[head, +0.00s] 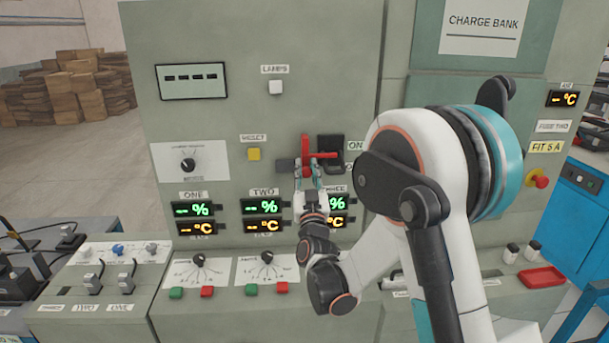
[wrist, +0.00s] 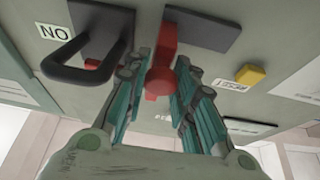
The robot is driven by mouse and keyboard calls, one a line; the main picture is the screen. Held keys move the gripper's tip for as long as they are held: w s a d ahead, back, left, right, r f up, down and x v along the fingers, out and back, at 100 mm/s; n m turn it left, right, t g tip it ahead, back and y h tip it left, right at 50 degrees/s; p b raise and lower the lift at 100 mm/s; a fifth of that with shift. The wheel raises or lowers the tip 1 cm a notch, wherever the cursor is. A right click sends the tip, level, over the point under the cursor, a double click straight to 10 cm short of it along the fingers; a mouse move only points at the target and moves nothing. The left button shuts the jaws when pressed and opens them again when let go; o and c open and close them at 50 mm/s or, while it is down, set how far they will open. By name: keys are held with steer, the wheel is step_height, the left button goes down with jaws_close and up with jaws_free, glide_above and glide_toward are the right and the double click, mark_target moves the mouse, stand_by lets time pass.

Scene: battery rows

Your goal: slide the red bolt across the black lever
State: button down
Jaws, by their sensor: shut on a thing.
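The red bolt (head: 305,146) is on the grey cabinet front, with an upright red part and a thin red bar running right to the black lever (head: 331,146). My gripper (head: 308,168) reaches up to the bolt from below. In the wrist view the red bolt (wrist: 161,72) stands between my two teal fingers (wrist: 160,85), which are shut on it. The black lever (wrist: 82,68) is a looped handle there, with a bit of red showing beside it. My fingers hide the bar between, so I cannot tell how far it crosses the lever.
A dark grey plate (head: 286,165) lies left of the bolt. A yellow button (head: 254,154) is further left, and lit displays (head: 262,206) sit below. My arm covers the cabinet right of the lever. The floor at far left holds stacked boxes (head: 75,85).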

steer(key=shift+d, duration=0.15)
steer(key=c, duration=1.4)
jaws_free()
steer(key=shift+d, duration=0.1)
steer(key=shift+o, duration=0.4)
steer(key=shift+d, duration=0.1)
steer(key=v, duration=0.7)
steer(key=shift+s+f, duration=0.2)
steer(key=shift+s, duration=0.05)
